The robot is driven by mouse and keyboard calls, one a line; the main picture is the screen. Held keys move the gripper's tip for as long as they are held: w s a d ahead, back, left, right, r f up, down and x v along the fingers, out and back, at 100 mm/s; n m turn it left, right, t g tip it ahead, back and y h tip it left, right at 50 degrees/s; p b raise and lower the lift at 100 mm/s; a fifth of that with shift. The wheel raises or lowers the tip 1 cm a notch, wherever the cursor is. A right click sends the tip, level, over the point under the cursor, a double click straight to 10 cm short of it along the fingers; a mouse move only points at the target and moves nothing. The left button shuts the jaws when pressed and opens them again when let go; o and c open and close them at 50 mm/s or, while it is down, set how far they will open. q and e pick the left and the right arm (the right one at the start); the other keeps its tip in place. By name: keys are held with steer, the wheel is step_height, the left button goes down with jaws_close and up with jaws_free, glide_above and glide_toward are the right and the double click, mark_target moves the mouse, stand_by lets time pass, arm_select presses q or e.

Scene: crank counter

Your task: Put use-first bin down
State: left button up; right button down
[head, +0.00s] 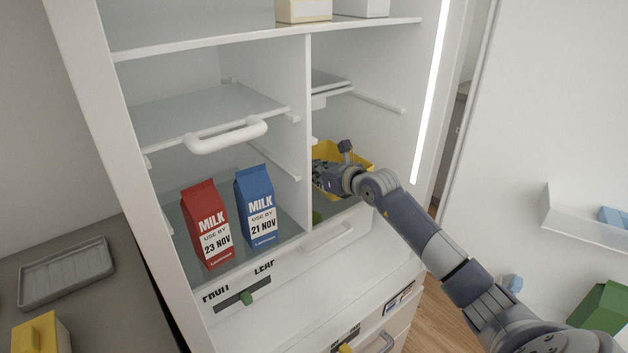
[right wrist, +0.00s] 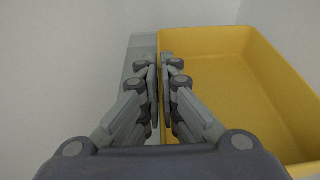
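The yellow use-first bin (head: 358,158) is inside the right-hand compartment of the fridge, partly hidden behind my right gripper and wrist. In the right wrist view the bin (right wrist: 225,95) is empty, and its left wall runs between my fingers. My right gripper (right wrist: 160,62) is closed on that wall, with the fingers nearly together. In the head view the right gripper (head: 322,172) reaches in beside the middle divider. I cannot tell whether the bin's base touches the floor of the compartment. My left gripper is not in view.
A red milk carton (head: 207,225) and a blue milk carton (head: 257,207) stand in the left compartment. A white divider (head: 306,130) separates the compartments. A glass shelf (head: 205,115) with a white handle is at left. A grey tray (head: 66,274) lies on the counter.

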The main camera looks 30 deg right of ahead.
mark_target(318, 184)
step_height(318, 184, down, 4)
steer(key=shift+w+r, duration=0.1)
steer(key=shift+a+f, duration=0.1)
steer(key=shift+f, duration=0.15)
steer(key=c, duration=1.8)
jaws_free()
steer(key=shift+c, duration=0.2)
steer(key=shift+o, duration=0.2)
steer(key=shift+r, duration=0.1)
steer(key=shift+r+p, duration=0.2)
steer(key=shift+p, duration=0.1)
steer(key=shift+s, duration=0.3)
steer(key=b+v, duration=0.1)
steer(key=v, duration=0.9)
steer(key=shift+s+b, duration=0.15)
steer(key=shift+b, duration=0.25)
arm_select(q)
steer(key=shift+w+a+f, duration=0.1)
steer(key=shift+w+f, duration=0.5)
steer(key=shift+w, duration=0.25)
arm_select(e)
steer(key=shift+s+r, duration=0.25)
steer(key=shift+s, duration=0.3)
